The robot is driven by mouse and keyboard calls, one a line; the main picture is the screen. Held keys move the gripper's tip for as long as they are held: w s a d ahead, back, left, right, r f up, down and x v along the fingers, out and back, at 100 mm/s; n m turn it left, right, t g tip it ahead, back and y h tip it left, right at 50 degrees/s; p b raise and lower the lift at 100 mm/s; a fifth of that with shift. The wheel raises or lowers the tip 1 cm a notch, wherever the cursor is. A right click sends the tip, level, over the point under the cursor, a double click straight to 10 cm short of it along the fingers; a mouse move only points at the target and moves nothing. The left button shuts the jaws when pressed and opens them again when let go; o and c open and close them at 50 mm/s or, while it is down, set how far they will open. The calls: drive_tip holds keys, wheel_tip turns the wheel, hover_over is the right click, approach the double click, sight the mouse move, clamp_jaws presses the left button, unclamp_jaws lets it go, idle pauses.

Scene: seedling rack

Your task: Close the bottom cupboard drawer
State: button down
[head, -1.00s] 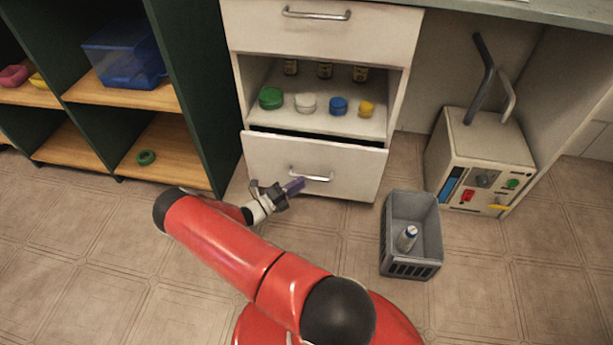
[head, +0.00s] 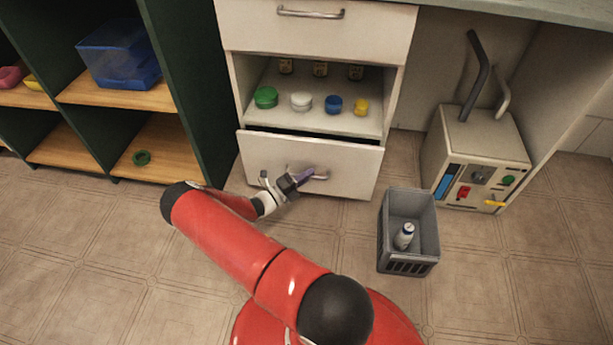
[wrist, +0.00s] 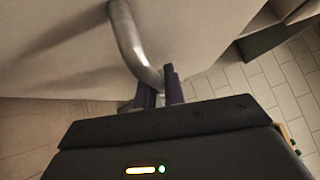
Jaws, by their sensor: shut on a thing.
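The bottom cupboard drawer (head: 347,173) has a white front that stands slightly out from the cupboard, with a dark gap along its top edge. Its curved metal handle (head: 318,174) is on the front and also shows large in the wrist view (wrist: 128,38). My gripper (head: 306,174) is at the left part of this handle. In the wrist view its purple fingers (wrist: 160,92) are close together at the end of the handle, shut on it. The drawer's inside is hidden.
An open shelf above the drawer holds green, white, blue and yellow lids (head: 361,106) and several bottles. A grey crate (head: 388,235) with a bottle stands on the floor to the right, near a beige machine (head: 440,150). Green shelving (head: 185,90) is at the left.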

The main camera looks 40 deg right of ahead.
sight(307, 169)
drive_tip(key=w+d+b, duration=0.2)
drive_tip(key=d, duration=0.1)
drive_tip(key=shift+w+f+b, duration=0.15)
drive_tip(key=shift+w+b, duration=0.15)
drive_tip(key=shift+b, duration=0.1)
drive_tip(key=shift+w, duration=0.15)
drive_tip(key=c, duration=1.5)
unclamp_jaws()
drive_tip(key=shift+d, duration=0.1)
